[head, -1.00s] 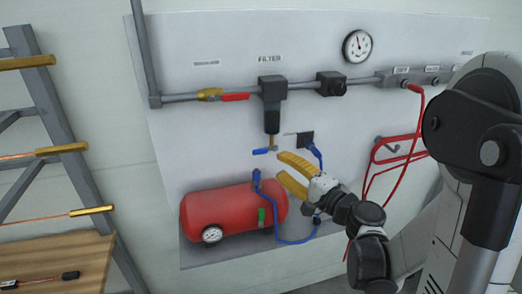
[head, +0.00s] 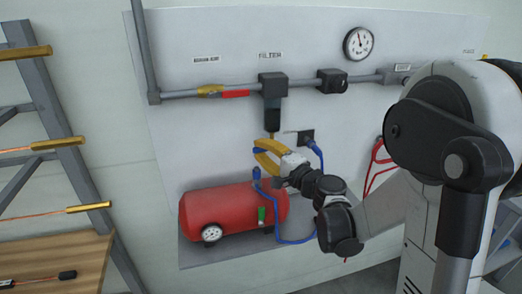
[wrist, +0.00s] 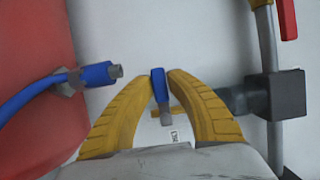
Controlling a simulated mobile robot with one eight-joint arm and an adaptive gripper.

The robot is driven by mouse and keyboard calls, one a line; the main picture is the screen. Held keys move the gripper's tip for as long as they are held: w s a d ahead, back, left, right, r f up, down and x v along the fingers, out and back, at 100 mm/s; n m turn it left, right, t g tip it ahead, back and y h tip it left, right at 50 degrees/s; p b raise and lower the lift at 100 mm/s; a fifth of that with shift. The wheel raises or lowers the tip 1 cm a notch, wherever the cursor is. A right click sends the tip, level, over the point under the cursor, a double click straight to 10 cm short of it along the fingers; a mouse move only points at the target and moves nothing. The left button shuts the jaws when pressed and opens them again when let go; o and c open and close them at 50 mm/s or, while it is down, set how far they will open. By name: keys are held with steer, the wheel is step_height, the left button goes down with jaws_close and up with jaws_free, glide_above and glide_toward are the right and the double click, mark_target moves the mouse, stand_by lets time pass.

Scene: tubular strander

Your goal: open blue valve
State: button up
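The blue valve handle (wrist: 159,84) hangs below the filter (head: 272,90). In the head view its blue end (head: 258,150) shows only partly, behind my yellow fingers. My gripper (wrist: 160,75) has its two yellow fingers one on each side of the blue handle. The fingertips are apart, with the handle between them and a narrow gap seeming to show at the sides. I cannot tell whether either finger touches it.
A red tank (head: 225,212) with a gauge stands below left. A blue hose with a blue connector (wrist: 95,74) is close to the left finger. A red-handled yellow valve (head: 222,93) is on the pipe above. A rack (head: 60,150) stands at left.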

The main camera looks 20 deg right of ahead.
jaws_close()
steer(key=m, duration=0.1)
steer(key=r+m+t+b, duration=0.1)
steer(key=shift+d+m+b, duration=0.1)
steer(key=shift+m+b, duration=0.2)
steer(key=shift+d+r+m+t+b, duration=0.15)
steer(key=shift+r+m+t+b, duration=0.2)
steer(key=shift+m, duration=0.5)
steer(key=shift+d+r+m+t+b, duration=0.1)
steer(key=shift+r+m+t+b, duration=0.2)
steer(key=shift+m, duration=0.55)
